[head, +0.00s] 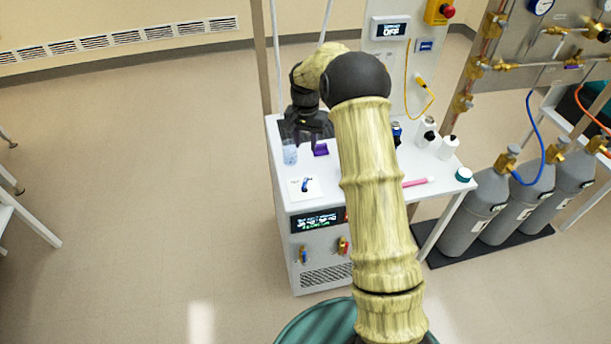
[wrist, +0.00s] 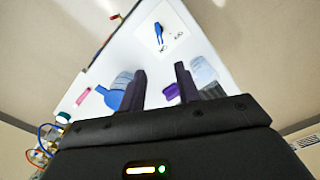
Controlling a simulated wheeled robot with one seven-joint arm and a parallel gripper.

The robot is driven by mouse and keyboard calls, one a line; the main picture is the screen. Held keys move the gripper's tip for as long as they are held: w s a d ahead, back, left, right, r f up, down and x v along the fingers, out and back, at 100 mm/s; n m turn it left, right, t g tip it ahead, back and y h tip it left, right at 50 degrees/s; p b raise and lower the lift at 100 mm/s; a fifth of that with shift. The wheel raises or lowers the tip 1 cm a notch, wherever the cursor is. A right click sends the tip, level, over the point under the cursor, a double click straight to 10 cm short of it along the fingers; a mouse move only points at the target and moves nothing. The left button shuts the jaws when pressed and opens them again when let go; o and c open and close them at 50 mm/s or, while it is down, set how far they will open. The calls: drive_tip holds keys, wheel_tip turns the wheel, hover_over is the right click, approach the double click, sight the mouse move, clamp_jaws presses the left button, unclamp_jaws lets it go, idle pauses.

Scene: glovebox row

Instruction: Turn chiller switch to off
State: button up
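The chiller is a white cabinet (head: 282,196) with a lit display (head: 318,221) on its front. On its top, near the front left corner, a white plate (head: 313,193) carries a blue lever switch (head: 306,185). In the wrist view the blue lever (wrist: 158,33) lies beyond my fingertips, with small dark labels beside it. I cannot tell which label it points to. My gripper (head: 303,143) is above the cabinet top, behind the switch and apart from it. In the wrist view my gripper (wrist: 159,76) has its fingers spread with nothing between them.
A clear bottle (head: 290,153) and a purple block (head: 321,150) stand close to my gripper. White bottles (head: 448,147), a pink strip (head: 415,182) and a teal-capped jar (head: 464,174) are further right. Grey gas cylinders (head: 473,213) stand at right.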

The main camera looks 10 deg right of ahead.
sight(306, 179)
wheel_tip(306, 179, down, 16)
drive_tip(key=p, duration=0.4)
drive_tip(key=shift+r, duration=0.2)
clamp_jaws()
